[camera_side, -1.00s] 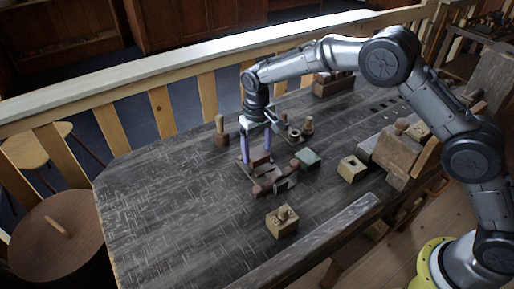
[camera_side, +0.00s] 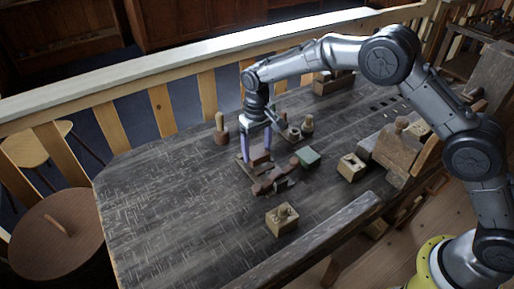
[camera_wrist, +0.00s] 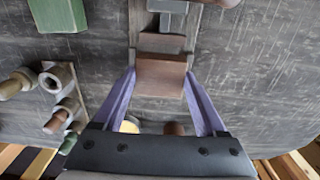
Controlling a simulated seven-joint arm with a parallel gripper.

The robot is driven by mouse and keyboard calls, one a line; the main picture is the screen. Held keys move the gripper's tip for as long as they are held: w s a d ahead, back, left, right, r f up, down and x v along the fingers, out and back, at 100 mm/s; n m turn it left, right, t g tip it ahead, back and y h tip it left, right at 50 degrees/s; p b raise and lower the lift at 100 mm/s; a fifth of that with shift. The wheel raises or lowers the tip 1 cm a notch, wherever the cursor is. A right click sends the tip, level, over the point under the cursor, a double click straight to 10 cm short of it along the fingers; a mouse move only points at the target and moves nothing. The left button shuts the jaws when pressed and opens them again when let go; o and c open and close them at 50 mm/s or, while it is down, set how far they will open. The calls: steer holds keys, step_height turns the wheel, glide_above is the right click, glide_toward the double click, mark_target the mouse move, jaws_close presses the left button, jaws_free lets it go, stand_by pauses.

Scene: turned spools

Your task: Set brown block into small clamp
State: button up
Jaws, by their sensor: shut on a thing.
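The brown block (camera_wrist: 160,76) sits between my purple fingertips in the wrist view, and it shows small in the side view (camera_side: 260,158). My gripper (camera_wrist: 159,74) points down and is shut on the block; in the side view it is over the middle of the bench (camera_side: 258,160). The small clamp (camera_side: 270,183) is a low assembly of reddish-brown and grey parts just in front of the block. In the wrist view its board and grey part (camera_wrist: 168,6) run up to the top edge, partly cut off. I cannot tell whether the block touches the clamp's board.
A green block (camera_side: 307,156) lies right of the clamp. Turned pegs on a small board (camera_side: 293,134) stand behind it. A brown piece with a light handle (camera_side: 220,130) stands left of my gripper. Holed wooden blocks (camera_side: 282,218) and (camera_side: 351,167) stand apart. The bench's left side is clear.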

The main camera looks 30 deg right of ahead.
mark_target(257, 152)
steer(key=shift+f, duration=0.7)
stand_by(1.6)
steer(key=o, duration=1.3)
steer(key=shift+c, duration=0.2)
steer(key=shift+r, duration=0.15)
steer(key=shift+r, duration=4.15)
